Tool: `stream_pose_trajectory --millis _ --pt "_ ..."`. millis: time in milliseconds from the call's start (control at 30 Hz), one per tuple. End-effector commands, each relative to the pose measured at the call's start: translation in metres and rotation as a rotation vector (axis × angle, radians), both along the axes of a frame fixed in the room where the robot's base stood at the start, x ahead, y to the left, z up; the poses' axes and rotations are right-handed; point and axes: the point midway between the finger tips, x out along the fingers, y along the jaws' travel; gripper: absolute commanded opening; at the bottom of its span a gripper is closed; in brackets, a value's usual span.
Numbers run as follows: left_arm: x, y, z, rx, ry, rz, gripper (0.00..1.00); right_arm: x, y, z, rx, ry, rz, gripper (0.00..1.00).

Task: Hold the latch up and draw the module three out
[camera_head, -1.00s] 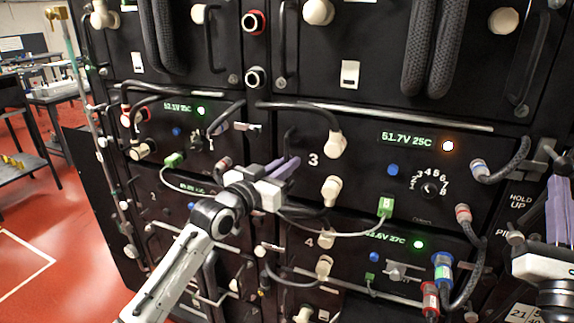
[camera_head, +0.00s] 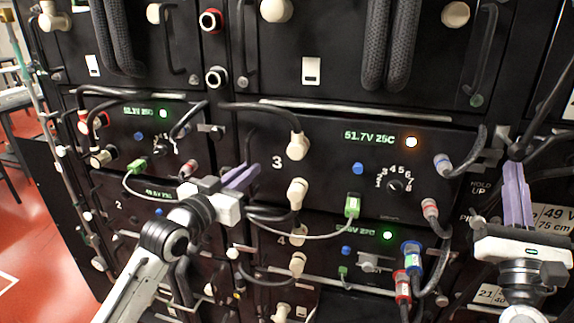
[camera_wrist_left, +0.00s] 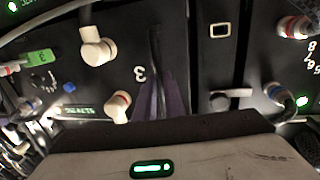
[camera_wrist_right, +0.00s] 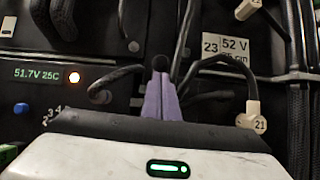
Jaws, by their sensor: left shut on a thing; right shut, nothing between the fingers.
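Module three (camera_head: 330,170) is the black panel marked 3, with a 51.7V 25C display and an orange-white lamp. It sits in the rack. My left gripper (camera_head: 240,178) is at its left side, shut on a thin black bar that looks like its handle (camera_wrist_left: 154,45). The grip itself is mostly hidden in the head view. My right gripper (camera_head: 517,190) is shut and empty, fingers pointing up, right of the HOLD UP label. A metal piece, perhaps the latch (camera_head: 488,160), is just left of its fingertips. I cannot tell if they touch.
Cream elbow plugs (camera_head: 297,146) and a green plug (camera_head: 351,206) with a pale lead are on module three's front. Blue (camera_head: 412,256) and red (camera_head: 402,286) connectors hang below. Black cables (camera_wrist_right: 215,80) run close around my right fingers.

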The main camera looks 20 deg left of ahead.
Motion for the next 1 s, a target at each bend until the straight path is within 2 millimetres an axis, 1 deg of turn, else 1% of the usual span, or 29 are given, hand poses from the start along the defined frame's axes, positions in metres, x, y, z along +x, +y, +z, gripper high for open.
stream_pose_trajectory --millis 33,100,200,300,567,600,667,700,1000 --pt "-0.014 -0.005 -0.004 0.000 0.009 -0.010 0.00 0.000 -0.003 0.009 0.002 -0.016 -0.004 0.00" --pt "-0.026 -0.005 -0.004 -0.001 0.008 -0.010 0.00 0.000 -0.003 0.009 0.002 -0.016 -0.004 0.00" --pt "-0.038 -0.006 -0.003 -0.001 0.008 -0.012 0.00 -0.001 -0.003 0.010 0.001 -0.017 -0.005 0.00" --pt "-0.042 -0.008 -0.002 -0.002 0.006 -0.014 0.00 -0.002 -0.004 0.011 0.001 -0.019 -0.006 0.00" --pt "-0.042 -0.009 0.002 -0.005 -0.002 -0.016 0.00 -0.002 -0.004 0.010 0.000 -0.018 -0.008 0.00" --pt "-0.042 -0.009 0.002 -0.005 -0.002 -0.016 0.11 -0.001 -0.004 0.010 -0.001 -0.017 -0.007 0.00" --pt "-0.042 -0.008 0.002 -0.005 -0.003 -0.015 0.21 -0.001 -0.004 0.009 0.000 -0.015 -0.006 0.00" --pt "-0.043 -0.007 0.002 -0.005 -0.003 -0.013 0.28 0.000 -0.003 0.009 -0.001 -0.014 -0.005 0.00" --pt "-0.043 -0.004 0.000 -0.001 0.001 -0.007 0.28 0.001 -0.003 0.006 0.001 -0.008 -0.004 0.00"
